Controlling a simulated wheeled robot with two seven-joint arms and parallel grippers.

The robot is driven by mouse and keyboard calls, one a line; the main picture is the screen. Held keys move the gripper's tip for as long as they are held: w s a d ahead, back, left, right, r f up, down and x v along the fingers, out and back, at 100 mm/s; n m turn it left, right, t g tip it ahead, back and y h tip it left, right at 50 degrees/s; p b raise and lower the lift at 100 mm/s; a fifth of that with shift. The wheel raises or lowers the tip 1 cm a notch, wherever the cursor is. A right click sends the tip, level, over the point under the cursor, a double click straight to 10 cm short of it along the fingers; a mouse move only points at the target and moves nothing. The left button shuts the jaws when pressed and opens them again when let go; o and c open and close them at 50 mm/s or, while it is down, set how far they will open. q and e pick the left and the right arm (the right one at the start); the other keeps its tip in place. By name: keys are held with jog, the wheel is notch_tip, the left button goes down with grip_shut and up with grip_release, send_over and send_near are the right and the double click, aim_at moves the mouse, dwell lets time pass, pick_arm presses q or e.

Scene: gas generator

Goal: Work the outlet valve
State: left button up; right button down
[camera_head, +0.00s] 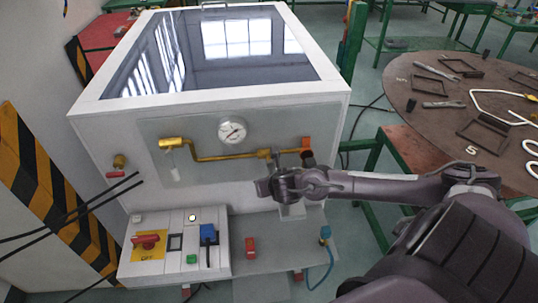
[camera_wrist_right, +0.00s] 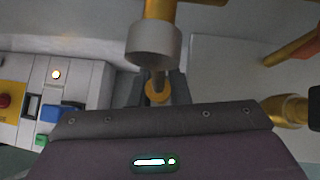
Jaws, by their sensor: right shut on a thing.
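A brass pipe (camera_head: 225,156) runs across the machine's front panel, with a round gauge (camera_head: 232,131) above it. At its right end are a brass fitting (camera_head: 265,153) and an orange part (camera_head: 306,143). My right gripper (camera_head: 268,187) is just below this end of the pipe. In the right wrist view its fingers (camera_wrist_right: 156,92) are shut on a small brass part (camera_wrist_right: 157,91), beneath a brass tube with a pale collar (camera_wrist_right: 153,45). The arm and gripper hide some of the valve, so its handle position cannot be told. My left gripper is out of view.
A control box (camera_head: 173,244) with a red switch (camera_head: 147,241) and a blue part (camera_head: 208,233) stands low on the left. A round table (camera_head: 440,120) with tools stands at right.

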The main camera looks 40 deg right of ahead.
jog(key=c, duration=1.4)
grip_release()
jog(key=shift+d, duration=0.1)
jog(key=shift+o, duration=0.2)
